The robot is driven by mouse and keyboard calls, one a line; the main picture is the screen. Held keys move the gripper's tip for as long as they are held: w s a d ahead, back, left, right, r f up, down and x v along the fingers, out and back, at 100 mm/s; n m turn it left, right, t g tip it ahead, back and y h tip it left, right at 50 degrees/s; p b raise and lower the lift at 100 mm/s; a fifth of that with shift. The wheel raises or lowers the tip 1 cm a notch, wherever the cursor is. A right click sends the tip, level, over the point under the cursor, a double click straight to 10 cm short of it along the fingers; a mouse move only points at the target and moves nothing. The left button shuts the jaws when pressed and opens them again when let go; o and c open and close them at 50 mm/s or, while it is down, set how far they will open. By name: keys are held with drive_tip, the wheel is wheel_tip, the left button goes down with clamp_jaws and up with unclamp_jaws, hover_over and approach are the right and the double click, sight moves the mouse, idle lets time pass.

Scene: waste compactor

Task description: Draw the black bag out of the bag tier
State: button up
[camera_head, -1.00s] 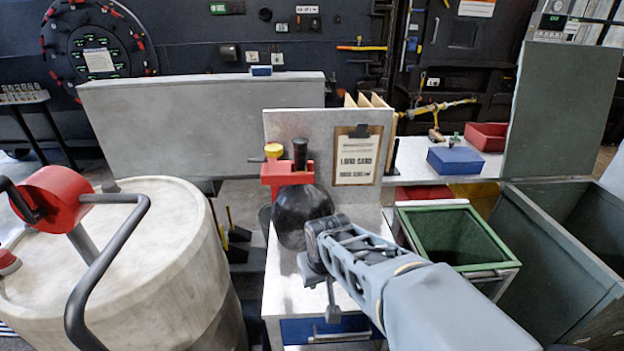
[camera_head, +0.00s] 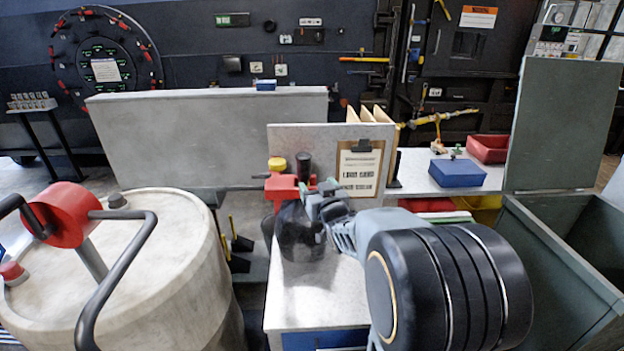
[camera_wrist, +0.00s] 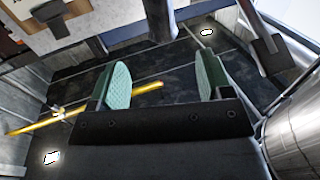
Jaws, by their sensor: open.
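The bag tier is a red clamp (camera_head: 284,187) with a yellow knob and a black knob, mounted on a white cabinet. My gripper (camera_head: 316,190) is at the clamp's right side, above and in front of the bag's upper right. In the wrist view its two green-padded fingers (camera_wrist: 160,80) are spread apart with nothing held between them. I cannot make out the bag for certain in the wrist view, nor tell whether a finger touches it or the clamp.
A clipboard (camera_head: 358,168) on an upright panel stands close behind my gripper. A large pale drum (camera_head: 150,265) is at left, a grey open bin (camera_head: 555,255) at right. A blue box (camera_head: 457,172) and red tray (camera_head: 488,149) sit on the back table.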

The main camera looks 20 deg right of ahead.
sight(307, 166)
drive_tip(key=w+p, duration=0.1)
drive_tip(key=w, duration=0.3)
drive_tip(key=w+d+p, duration=0.1)
drive_tip(key=w, duration=0.3)
drive_tip(key=w+p, duration=0.1)
drive_tip(key=w, duration=0.4)
drive_tip(key=shift+d+p, duration=0.3)
drive_tip(key=shift+p, duration=0.05)
drive_tip(key=shift+c, duration=0.2)
clamp_jaws()
drive_tip(key=shift+r, duration=0.1)
drive_tip(key=shift+r+b, duration=0.25)
drive_tip(key=shift+b, duration=0.05)
drive_tip(key=shift+d, duration=0.2)
drive_tip(key=s+d, duration=0.5)
drive_tip(key=d, duration=0.6)
drive_tip(key=shift+d+p, duration=0.35)
drive_tip(key=shift+p, duration=0.05)
idle(1.0)
drive_tip(key=shift+f+b, duration=0.3)
drive_tip(key=shift+b, duration=0.15)
idle(0.5)
